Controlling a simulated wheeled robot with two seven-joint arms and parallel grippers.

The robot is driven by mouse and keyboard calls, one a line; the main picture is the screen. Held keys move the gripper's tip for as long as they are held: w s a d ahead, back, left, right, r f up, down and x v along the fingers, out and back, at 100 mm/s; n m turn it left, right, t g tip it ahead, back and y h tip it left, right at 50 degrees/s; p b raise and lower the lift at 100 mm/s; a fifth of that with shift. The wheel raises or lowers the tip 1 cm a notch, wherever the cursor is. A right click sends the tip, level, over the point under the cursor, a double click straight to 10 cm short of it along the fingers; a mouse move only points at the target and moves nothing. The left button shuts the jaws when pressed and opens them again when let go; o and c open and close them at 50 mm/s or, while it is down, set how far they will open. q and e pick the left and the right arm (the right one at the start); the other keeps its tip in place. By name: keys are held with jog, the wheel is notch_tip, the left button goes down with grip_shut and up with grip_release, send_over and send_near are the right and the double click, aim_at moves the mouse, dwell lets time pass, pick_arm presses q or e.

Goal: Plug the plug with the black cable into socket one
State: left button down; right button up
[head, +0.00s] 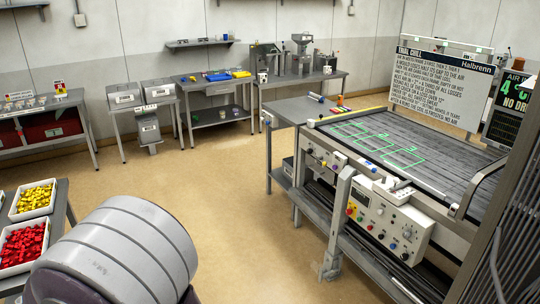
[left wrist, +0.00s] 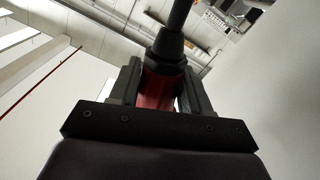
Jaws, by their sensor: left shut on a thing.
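In the left wrist view my left gripper (left wrist: 163,82) is shut on a red plug (left wrist: 160,92) with a black collar. A black cable (left wrist: 180,15) runs from the collar out of the top of the picture. The plug's front end is hidden by the gripper. In the head view neither gripper shows. A white control panel (head: 412,216) on the front of the conveyor-like machine has several small coloured round fittings at its left and dark knobs. They are too small to tell which is socket one.
The machine (head: 440,172) stands at the right, with a grey post (head: 338,215) before it and a dark mesh frame at the right edge. Trays of yellow (head: 34,199) and red parts (head: 22,246) lie at the left. Open floor (head: 235,190) lies in the middle.

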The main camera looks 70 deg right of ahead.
pick_arm(q)
jog(key=shift+s+d+f+b, duration=0.1)
jog(key=shift+d+f+b, duration=0.05)
jog(key=shift+f+b, duration=0.35)
jog(key=shift+s+d+f+b, duration=0.15)
jog(key=shift+f+b, duration=0.15)
jog(key=shift+f, duration=0.3)
jog(key=shift+s+d+f+b, duration=0.1)
jog(key=shift+f+b, duration=0.3)
jog(key=shift+f, duration=0.15)
jog(key=shift+r, duration=0.1)
jog(key=shift+s+a, duration=0.2)
jog(key=shift+s, duration=0.1)
jog(key=p+v, duration=0.1)
jog(key=v, duration=0.5)
jog(key=shift+s+a, duration=0.1)
jog(key=shift+s, duration=0.05)
